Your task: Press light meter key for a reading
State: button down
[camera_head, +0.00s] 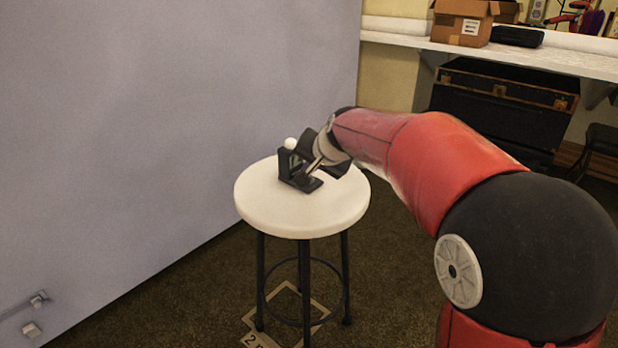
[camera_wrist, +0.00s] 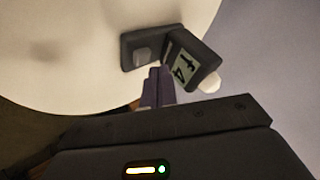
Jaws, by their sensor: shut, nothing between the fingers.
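The light meter (camera_head: 287,164) is dark, with a low base, an upright part and a white dome, and stands on a round white stool (camera_head: 262,203). In the wrist view the light meter (camera_wrist: 205,56) shows a pale display reading what looks like "f 4". A grey key (camera_wrist: 142,54) sits on its base. My gripper (camera_head: 312,172) is shut and empty, reaching down at the meter. In the wrist view the gripper's tips (camera_wrist: 160,73) are close beside the base and key, next to the display part. I cannot tell whether they touch.
A large pale panel (camera_head: 180,100) stands behind and left of the stool. A shelf (camera_head: 480,52) with a cardboard box (camera_head: 460,28) and a dark trunk (camera_head: 500,95) are at the back right. The stool top around the meter is clear.

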aim_at(311, 184)
notch_tip(311, 184, up, 5)
jog(key=p, duration=0.4)
dwell(0.5)
jog(key=s+d+r+n+g+h, duration=0.1)
jog(key=s+d, duration=0.4)
jog(key=s, duration=0.3)
jog(key=s+d+n, duration=0.1)
jog(key=s+d, duration=0.4)
jog(key=s, duration=0.2)
jog(key=s+d+f+h, duration=0.1)
jog(key=s+d+f, duration=0.2)
jog(key=s, duration=0.6)
jog(key=s+d+f+n+g+h, duration=0.1)
jog(key=s+d+f, duration=0.3)
jog(key=s, duration=0.6)
jog(key=shift+d+g+h, duration=0.3)
jog(key=shift+d+h, duration=0.05)
jog(key=shift+h, duration=0.35)
jog(key=shift+s, duration=0.1)
